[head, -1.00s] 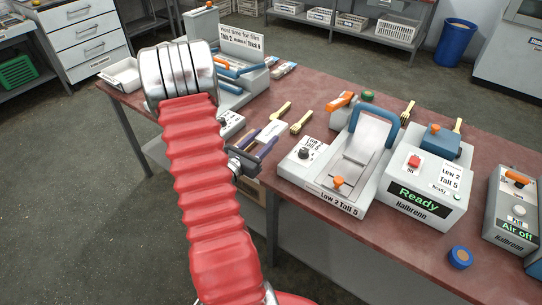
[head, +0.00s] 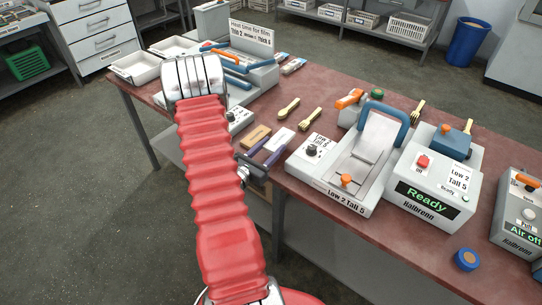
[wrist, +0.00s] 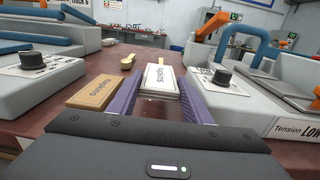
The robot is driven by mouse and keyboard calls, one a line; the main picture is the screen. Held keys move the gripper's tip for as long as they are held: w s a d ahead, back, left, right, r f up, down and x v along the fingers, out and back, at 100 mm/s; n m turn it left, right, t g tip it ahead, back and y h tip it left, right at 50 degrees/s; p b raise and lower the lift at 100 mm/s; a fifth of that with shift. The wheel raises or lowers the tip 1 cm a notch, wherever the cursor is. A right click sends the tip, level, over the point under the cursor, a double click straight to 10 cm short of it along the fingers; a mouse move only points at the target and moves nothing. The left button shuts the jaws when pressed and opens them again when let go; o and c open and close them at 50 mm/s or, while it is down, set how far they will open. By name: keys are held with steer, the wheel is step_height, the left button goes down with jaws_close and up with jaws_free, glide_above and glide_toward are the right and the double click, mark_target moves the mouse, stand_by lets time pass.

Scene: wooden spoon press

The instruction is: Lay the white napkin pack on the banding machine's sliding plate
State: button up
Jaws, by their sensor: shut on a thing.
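The white napkin pack (wrist: 161,79) lies lengthwise between the purple fingers of my gripper (wrist: 163,105) in the wrist view. The head view shows the pack (head: 279,139) and my gripper (head: 266,152) at the table's near edge. My gripper is shut on the pack; I cannot tell if the pack is clear of the tabletop. The banding machine (head: 318,184), labelled "Low 2 Tall 5", stands just to the right. Its grey sliding plate (head: 359,164) lies behind an orange knob, below a blue handle, and looks empty.
A brown pack (wrist: 93,94) lies close to the left of my gripper. Wooden forks (head: 311,119) lie behind. A film sealer (head: 240,75) stands left on the red table (head: 330,245). A control box reading "Ready" (head: 425,200) stands to the machine's right.

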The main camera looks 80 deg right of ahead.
steer(key=shift+f, duration=1.9)
steer(key=shift+f, duration=0.2)
steer(key=o, duration=1)
steer(key=v, duration=1.3)
steer(key=shift+w+a+r, duration=0.15)
steer(key=shift+w+a, duration=0.15)
steer(key=shift+a, duration=0.05)
